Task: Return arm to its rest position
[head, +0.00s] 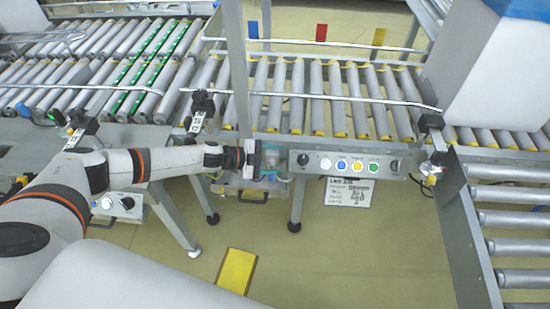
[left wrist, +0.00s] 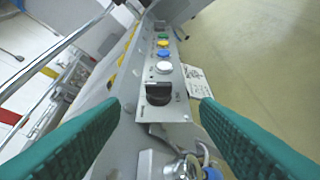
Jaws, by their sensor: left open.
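My left arm (head: 120,170) reaches in from the left in the head view. My left gripper (head: 268,157) is just left of the control panel (head: 345,164) on the front of the roller conveyor. In the left wrist view the two green fingers (left wrist: 160,130) are wide apart with nothing between them. Beyond them are the panel's black knob (left wrist: 158,93) and a row of white, blue, yellow and green buttons. I cannot tell from these views whether the fingers touch the panel. My right gripper is not in view.
The roller conveyor (head: 310,95) with metal side rails runs behind the panel. A large white box (head: 485,70) stands at the right. Another roller line (head: 505,220) is at the lower right. A yellow floor marking (head: 237,270) lies on the open floor in front.

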